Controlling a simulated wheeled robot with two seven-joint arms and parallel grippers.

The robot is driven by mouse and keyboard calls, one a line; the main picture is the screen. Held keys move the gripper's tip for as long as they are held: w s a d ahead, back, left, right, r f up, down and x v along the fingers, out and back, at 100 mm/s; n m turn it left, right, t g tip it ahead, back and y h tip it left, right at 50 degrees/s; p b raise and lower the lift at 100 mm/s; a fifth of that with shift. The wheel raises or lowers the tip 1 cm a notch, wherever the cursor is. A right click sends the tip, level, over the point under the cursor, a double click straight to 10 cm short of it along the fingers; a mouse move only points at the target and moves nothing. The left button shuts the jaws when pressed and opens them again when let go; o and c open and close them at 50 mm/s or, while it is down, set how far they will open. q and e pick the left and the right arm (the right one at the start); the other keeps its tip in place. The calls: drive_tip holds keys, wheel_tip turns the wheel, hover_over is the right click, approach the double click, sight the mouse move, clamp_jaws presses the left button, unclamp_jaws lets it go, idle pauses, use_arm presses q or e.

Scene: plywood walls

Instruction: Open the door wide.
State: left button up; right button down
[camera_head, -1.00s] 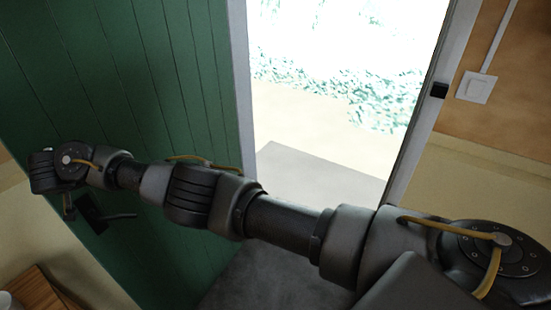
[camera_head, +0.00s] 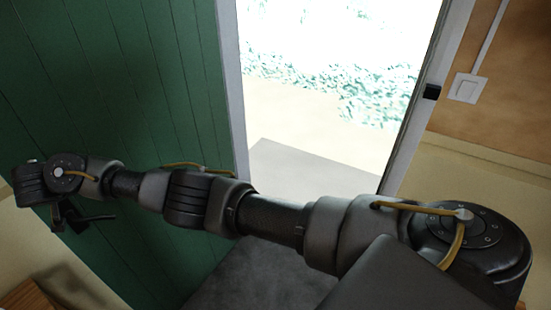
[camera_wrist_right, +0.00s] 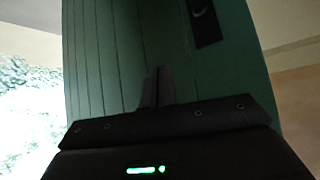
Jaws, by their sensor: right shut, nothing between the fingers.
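The green plank door (camera_head: 150,110) stands open on the left of the doorway in the head view. Its black lever handle (camera_head: 92,218) is low on the left, near the door's edge. My right arm reaches across the doorway to the door, its wrist close to the handle. In the right wrist view, my right gripper (camera_wrist_right: 157,88) is shut and empty in front of the door's green face (camera_wrist_right: 105,60). The dark handle plate (camera_wrist_right: 204,22) is above and to the right of its fingertips. I cannot tell whether the fingers touch the door. My left gripper is out of view.
The doorway is bright, with a pale slab (camera_head: 310,170) beyond it. The frame's right post (camera_head: 425,100) carries a black strike (camera_head: 431,92). A light switch (camera_head: 466,87) is on the plywood wall at right. A wooden piece (camera_head: 28,298) stands at lower left.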

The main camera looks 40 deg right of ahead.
drive_tip(key=s+d+r+p, duration=0.2)
drive_tip(key=s+r+p, duration=0.2)
drive_tip(key=s+p, duration=0.3)
drive_tip(key=shift+d, duration=0.15)
idle(0.3)
drive_tip(key=shift+s+r, duration=0.1)
idle(0.3)
